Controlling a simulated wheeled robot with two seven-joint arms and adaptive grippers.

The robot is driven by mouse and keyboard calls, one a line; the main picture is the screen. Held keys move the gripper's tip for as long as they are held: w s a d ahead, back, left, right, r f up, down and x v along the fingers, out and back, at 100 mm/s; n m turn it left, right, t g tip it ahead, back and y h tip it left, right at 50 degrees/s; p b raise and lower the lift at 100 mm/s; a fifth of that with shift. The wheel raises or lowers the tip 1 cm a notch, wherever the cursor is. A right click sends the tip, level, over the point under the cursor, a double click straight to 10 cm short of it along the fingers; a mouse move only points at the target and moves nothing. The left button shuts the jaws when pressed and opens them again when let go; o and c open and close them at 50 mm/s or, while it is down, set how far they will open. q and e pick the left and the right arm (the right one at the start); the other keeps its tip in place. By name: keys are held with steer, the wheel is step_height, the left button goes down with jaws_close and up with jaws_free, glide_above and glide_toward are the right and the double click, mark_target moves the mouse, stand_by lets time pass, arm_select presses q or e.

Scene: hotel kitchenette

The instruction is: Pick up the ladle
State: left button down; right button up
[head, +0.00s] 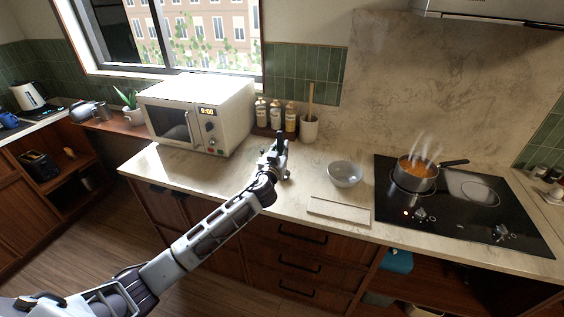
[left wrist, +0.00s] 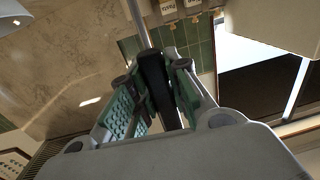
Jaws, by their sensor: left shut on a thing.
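My left gripper (head: 278,150) is above the counter, in front of the bottles and the utensil crock. In the left wrist view its green-padded fingers (left wrist: 155,100) are shut on the black handle of the ladle (left wrist: 152,72). In the head view I cannot clearly make out the ladle against the gripper. My right gripper is in neither view.
A white microwave (head: 198,112) stands left of the gripper. Several bottles (head: 276,115) and a crock with a wooden utensil (head: 309,128) stand behind. To the right are a glass bowl (head: 345,174), a flat board (head: 339,211) and a steaming pot (head: 413,176) on the black cooktop (head: 462,221).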

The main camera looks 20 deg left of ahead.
arm_select(q)
steer(key=shift+r, duration=5.05)
steer(key=shift+f, duration=0.2)
